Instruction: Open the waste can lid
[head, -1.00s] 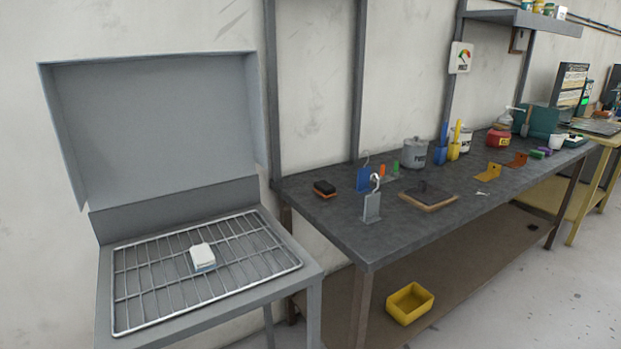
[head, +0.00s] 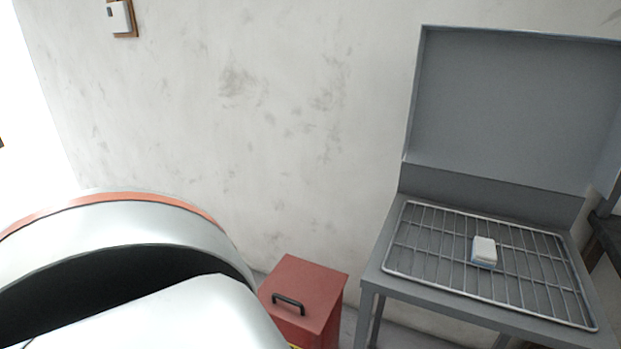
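A red waste can (head: 322,327) stands on the floor at the bottom middle of the head view, against the wall. Its flat red lid (head: 309,283) is shut and has a black bar handle (head: 288,304) near the front left. A white arm link of mine with an orange band fills the lower left and hides part of the can's left side. The lower part of the can is cut off by the picture edge. Neither of my grippers is in view.
A grey metal stand (head: 370,277) with a raised back panel (head: 514,110) is right of the can. Its wire rack (head: 430,262) carries a white and blue sponge-like block (head: 484,251). A white wall box (head: 120,17) hangs at upper left.

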